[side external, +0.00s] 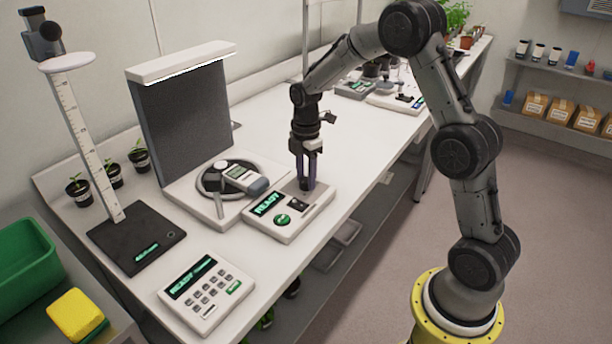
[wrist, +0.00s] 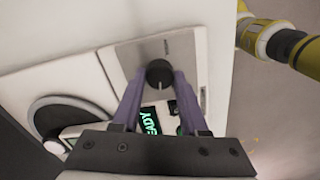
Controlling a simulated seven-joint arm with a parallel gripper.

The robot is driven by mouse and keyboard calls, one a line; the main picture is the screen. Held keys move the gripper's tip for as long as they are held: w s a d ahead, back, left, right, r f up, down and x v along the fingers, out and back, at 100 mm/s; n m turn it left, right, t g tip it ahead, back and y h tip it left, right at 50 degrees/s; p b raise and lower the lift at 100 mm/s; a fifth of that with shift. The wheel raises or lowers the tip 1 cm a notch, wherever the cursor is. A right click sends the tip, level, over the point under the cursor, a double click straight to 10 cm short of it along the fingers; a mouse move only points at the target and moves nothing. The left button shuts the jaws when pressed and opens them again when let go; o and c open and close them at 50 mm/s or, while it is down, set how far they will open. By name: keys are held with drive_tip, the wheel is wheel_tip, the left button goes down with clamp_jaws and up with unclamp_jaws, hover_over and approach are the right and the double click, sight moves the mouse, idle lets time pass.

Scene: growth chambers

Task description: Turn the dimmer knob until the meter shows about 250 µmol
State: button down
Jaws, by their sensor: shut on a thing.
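The dimmer knob (wrist: 159,73) is a small dark round knob with a pale pointer line, on a grey plate of a white control box (side external: 328,200). My gripper (side external: 307,185) points down over this box, and its purple fingers are shut on the knob, one on each side in the wrist view (wrist: 158,78). The box's display (side external: 266,203) reads READY in green. A handheld meter (side external: 243,178) with a pale screen lies on the round dark ring left of the box; its reading is too small to make out.
A tall dark panel with a white lamp top (side external: 182,62) stands behind the ring. A ruler stand (side external: 92,150), seedling pots (side external: 78,190) and a keypad device (side external: 207,293) are to the left. Bare bench (side external: 345,140) lies to the right of my gripper.

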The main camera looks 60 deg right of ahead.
drive_tip(key=m, duration=0.5)
drive_tip(key=shift+r, duration=0.1)
drive_tip(key=m, duration=0.4)
drive_tip(key=shift+m, duration=0.4)
drive_tip(key=m, duration=0.4)
drive_tip(key=shift+m, duration=0.3)
drive_tip(key=m, duration=0.4)
drive_tip(key=shift+m, duration=0.3)
drive_tip(key=m, duration=0.9)
drive_tip(key=shift+m, duration=0.4)
drive_tip(key=m, duration=0.4)
drive_tip(key=shift+m, duration=0.3)
drive_tip(key=m, duration=0.4)
drive_tip(key=shift+m, duration=0.3)
